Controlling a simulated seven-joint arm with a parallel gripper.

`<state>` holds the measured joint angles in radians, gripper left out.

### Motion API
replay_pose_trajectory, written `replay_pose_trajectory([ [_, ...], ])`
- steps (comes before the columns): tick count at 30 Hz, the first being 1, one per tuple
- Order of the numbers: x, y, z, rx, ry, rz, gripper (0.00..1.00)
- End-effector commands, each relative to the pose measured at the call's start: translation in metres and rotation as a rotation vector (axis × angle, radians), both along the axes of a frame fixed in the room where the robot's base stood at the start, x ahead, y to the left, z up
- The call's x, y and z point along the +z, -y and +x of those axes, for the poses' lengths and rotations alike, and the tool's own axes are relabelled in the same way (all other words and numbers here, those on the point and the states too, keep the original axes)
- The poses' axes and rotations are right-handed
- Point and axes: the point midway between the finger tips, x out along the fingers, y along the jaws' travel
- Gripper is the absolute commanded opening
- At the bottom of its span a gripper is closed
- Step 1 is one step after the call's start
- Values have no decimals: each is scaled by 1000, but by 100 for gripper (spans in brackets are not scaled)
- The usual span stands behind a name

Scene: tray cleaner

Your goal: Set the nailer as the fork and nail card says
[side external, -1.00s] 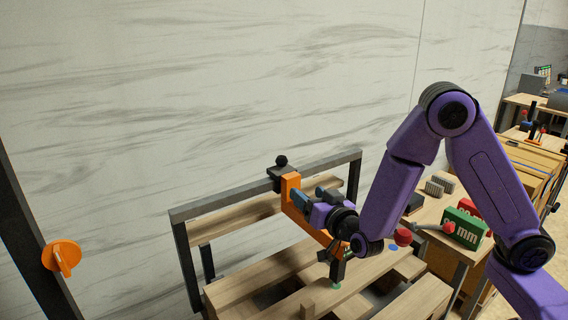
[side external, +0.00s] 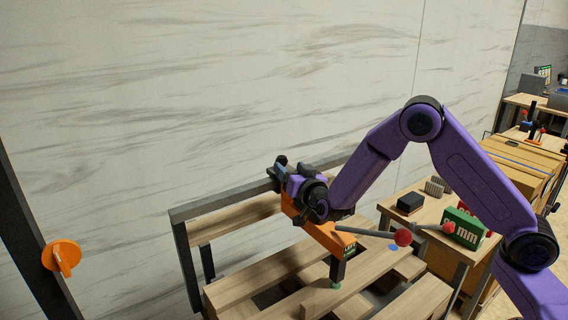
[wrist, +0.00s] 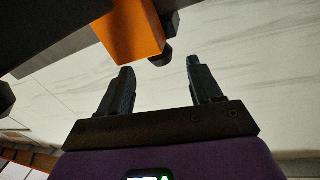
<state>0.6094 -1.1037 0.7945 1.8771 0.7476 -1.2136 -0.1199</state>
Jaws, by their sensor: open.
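The orange nailer (side external: 322,232) with black ends stands over the wooden pallet boards, its lower black end (side external: 338,272) close to a green spot. My gripper (side external: 281,170) is at the nailer's upper back end, by a black part there. In the wrist view my gripper (wrist: 160,70) is open, with nothing between its fingers. The nailer's orange body (wrist: 128,32) and a small round black knob (wrist: 161,57) show just beyond the fingertips. I cannot tell whether a finger touches them. No fork and nail card is readable here.
A red ball (side external: 403,237) on a grey lever is right of the nailer. A green box marked mm (side external: 462,228), a red box and a black block (side external: 410,203) stand on the side table. An orange rotary knob (side external: 62,256) is on a dark post at left.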

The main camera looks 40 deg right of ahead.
Motion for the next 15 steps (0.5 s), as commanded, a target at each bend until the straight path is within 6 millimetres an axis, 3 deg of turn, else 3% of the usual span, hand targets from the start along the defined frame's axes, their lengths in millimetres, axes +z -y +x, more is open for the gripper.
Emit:
replay_pose_trajectory([
  [6,0,6,30,-1,0,0,64],
  [15,0,10,47,0,0,-1,64],
])
